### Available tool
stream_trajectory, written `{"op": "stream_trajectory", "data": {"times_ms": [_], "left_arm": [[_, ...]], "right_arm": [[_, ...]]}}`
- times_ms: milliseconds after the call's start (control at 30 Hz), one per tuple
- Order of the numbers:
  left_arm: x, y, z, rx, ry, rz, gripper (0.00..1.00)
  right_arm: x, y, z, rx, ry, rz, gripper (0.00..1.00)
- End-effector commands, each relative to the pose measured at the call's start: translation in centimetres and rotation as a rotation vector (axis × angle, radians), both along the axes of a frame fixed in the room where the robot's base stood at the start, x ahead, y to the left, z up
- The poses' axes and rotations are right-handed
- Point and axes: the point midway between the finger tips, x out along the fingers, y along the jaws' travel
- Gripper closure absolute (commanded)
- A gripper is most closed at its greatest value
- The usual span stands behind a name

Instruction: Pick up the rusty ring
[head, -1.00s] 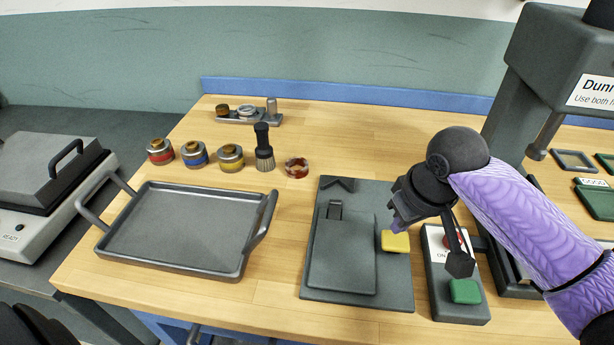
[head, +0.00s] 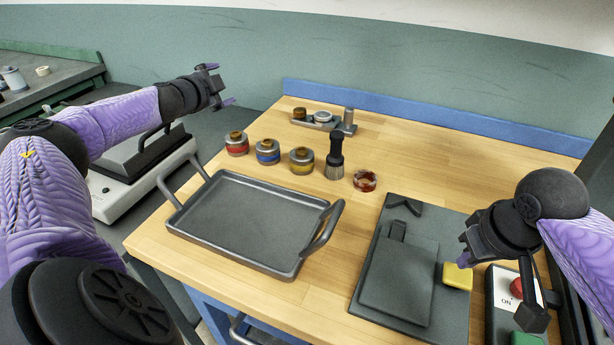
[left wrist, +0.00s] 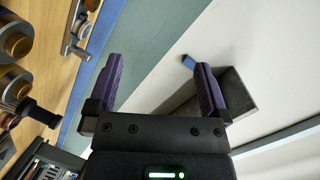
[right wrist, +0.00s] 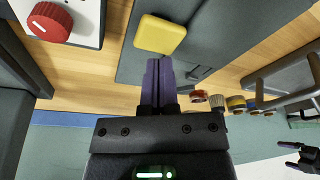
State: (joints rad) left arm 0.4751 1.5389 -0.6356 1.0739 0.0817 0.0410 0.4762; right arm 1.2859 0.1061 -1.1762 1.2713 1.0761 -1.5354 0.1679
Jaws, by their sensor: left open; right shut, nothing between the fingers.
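The rusty ring (head: 365,181), mottled red-brown, lies on the wooden table right of the brush (head: 335,160). It also shows small in the right wrist view (right wrist: 199,96). My left gripper (head: 222,85) is open and empty, raised behind and left of the table, well away from the ring. Its spread fingers show in the left wrist view (left wrist: 158,68). My right gripper (head: 464,252) is shut and empty, beside the yellow block (head: 457,276) and to the right of the ring. Its closed fingers show in the right wrist view (right wrist: 158,85).
Several banded pots (head: 268,152) stand left of the brush. A grey tray (head: 245,218) with raised handles lies in front of them. A dark plate fixture (head: 400,290) is right of the tray. A small metal holder (head: 325,121) stands at the back. Bare wood surrounds the ring's right side.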

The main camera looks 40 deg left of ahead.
Motion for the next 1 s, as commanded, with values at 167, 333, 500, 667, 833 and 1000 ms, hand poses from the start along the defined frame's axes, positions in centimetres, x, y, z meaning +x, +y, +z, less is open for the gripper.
{"op": "stream_trajectory", "data": {"times_ms": [167,333,500,667,833,1000], "left_arm": [[7.6,-17.4,-0.8,0.226,0.031,-0.763,0.0],[8.2,-29.0,-5.9,0.621,0.339,-1.323,0.0],[8.3,-32.4,-7.7,1.046,0.758,-1.56,0.0],[9.0,-32.1,-6.2,1.28,1.044,-1.527,0.0],[9.8,-31.5,-7.2,1.339,1.143,-1.492,0.0],[11.2,-31.1,-10.7,1.338,1.144,-1.49,0.0]], "right_arm": [[0.0,0.0,0.0,0.0,0.0,0.0,1.0],[0.0,0.0,0.0,0.0,0.0,0.0,1.0],[0.0,0.0,0.0,0.0,0.0,0.0,1.0],[0.0,0.0,0.0,0.0,0.0,0.0,1.0],[0.0,0.0,0.0,0.0,0.0,0.0,1.0],[0.0,0.0,0.0,0.0,0.0,0.0,1.0]]}}
